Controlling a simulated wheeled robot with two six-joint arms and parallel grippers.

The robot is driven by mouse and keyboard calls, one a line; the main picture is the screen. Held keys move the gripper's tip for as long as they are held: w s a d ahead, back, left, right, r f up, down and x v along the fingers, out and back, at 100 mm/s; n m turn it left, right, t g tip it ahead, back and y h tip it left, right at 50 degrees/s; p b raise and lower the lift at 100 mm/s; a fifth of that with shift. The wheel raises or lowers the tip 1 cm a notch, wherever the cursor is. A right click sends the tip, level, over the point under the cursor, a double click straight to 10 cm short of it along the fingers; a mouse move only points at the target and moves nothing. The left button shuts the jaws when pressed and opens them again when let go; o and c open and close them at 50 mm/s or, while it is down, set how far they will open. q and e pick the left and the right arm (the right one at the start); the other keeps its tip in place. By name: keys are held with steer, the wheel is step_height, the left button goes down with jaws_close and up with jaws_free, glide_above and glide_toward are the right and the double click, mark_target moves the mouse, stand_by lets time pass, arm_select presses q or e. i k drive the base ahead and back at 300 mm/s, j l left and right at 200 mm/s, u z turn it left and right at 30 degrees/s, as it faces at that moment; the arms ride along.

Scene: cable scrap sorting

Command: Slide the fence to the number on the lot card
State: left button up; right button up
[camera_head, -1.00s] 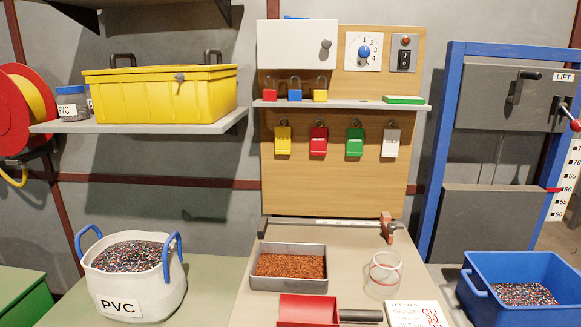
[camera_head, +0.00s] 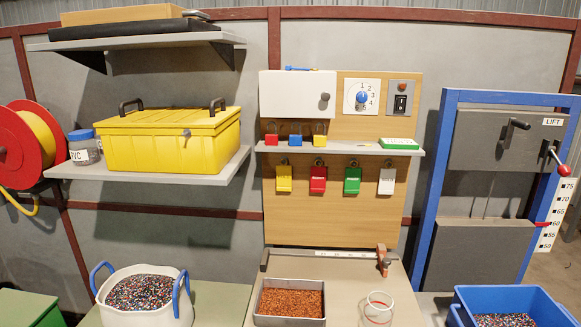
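A small orange-brown block (camera_head: 383,262), which looks like the fence, stands at the right end of a pale marked scale strip (camera_head: 325,254) along the back edge of the bench. The strip's markings are too small to read. The lot card is not visible now; the bench's front part lies below the frame. Neither of my grippers is in view.
A grey tray of copper granules (camera_head: 290,301) and a clear glass jar (camera_head: 379,306) stand on the bench in front of the strip. A shelf (camera_head: 340,150) overhangs behind.

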mark_target(384, 261)
steer(key=u, duration=1.05)
steer(key=z, duration=1.65)
steer(key=i+l, duration=0.15)
steer(key=l, duration=0.2)
steer(key=i+l, duration=0.15)
steer(key=l, duration=0.2)
steer(key=i+l, duration=0.15)
steer(key=l, duration=0.2)
steer(key=i+l+u, duration=0.1)
steer(key=u, duration=0.3)
steer(key=l+u, duration=0.6)
steer(key=u, duration=0.7)
steer(key=i+l, duration=0.05)
